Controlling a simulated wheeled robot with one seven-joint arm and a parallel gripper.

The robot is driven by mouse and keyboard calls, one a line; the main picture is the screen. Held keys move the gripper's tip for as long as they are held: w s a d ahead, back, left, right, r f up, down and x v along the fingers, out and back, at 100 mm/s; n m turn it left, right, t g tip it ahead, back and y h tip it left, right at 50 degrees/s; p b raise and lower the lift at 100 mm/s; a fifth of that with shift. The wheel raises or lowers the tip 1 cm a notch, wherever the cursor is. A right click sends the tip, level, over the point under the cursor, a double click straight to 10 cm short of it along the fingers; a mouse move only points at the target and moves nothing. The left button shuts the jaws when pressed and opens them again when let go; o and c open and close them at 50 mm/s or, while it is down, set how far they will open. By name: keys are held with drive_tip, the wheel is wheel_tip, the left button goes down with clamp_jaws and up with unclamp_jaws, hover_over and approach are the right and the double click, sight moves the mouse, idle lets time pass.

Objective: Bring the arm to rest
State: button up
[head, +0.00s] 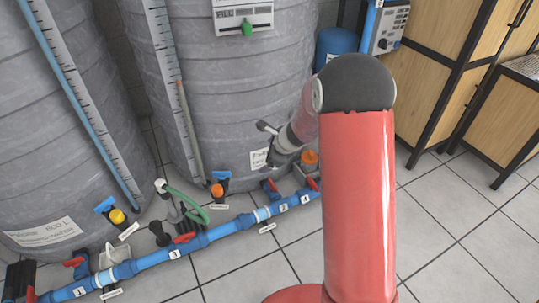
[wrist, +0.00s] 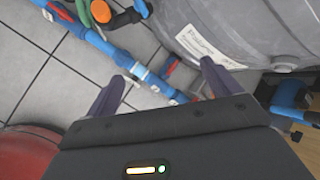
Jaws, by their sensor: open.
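My gripper (wrist: 162,85) shows in the wrist view with its two dark fingers spread wide apart and nothing between them. In the head view the red arm stands in front of the right part of the pipe line, and the gripper end (head: 267,140) shows beyond the arm's dark elbow, close to the right tank. The fingers hover above the blue pipe (wrist: 135,68). The arm hides part of the floor and the right end of the pipe.
Two large grey tanks (head: 225,90) stand behind the blue pipe (head: 225,232), which carries red-handled valves (head: 186,237). A green hose (head: 190,207) rises near it. Wooden cabinets (head: 430,75) stand at the right. The tiled floor (head: 450,235) at the right front is clear.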

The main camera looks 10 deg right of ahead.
idle(0.3)
drive_tip(key=s+a+r+n, duration=0.3)
drive_tip(key=s+r+n, duration=1.05)
drive_tip(key=r, duration=0.55)
drive_tip(key=s+d+r+n+h, duration=0.2)
drive_tip(key=s+d+n, duration=0.1)
drive_tip(key=s, duration=0.7)
drive_tip(key=s+d+r+n+h+p, duration=0.1)
drive_tip(key=s+n, duration=0.4)
drive_tip(key=s, duration=0.6)
drive_tip(key=d+r+h, duration=0.1)
drive_tip(key=d, duration=0.1)
drive_tip(key=shift+d+r+p, duration=0.2)
drive_tip(key=shift+d+p, duration=0.1)
drive_tip(key=shift+d, duration=0.1)
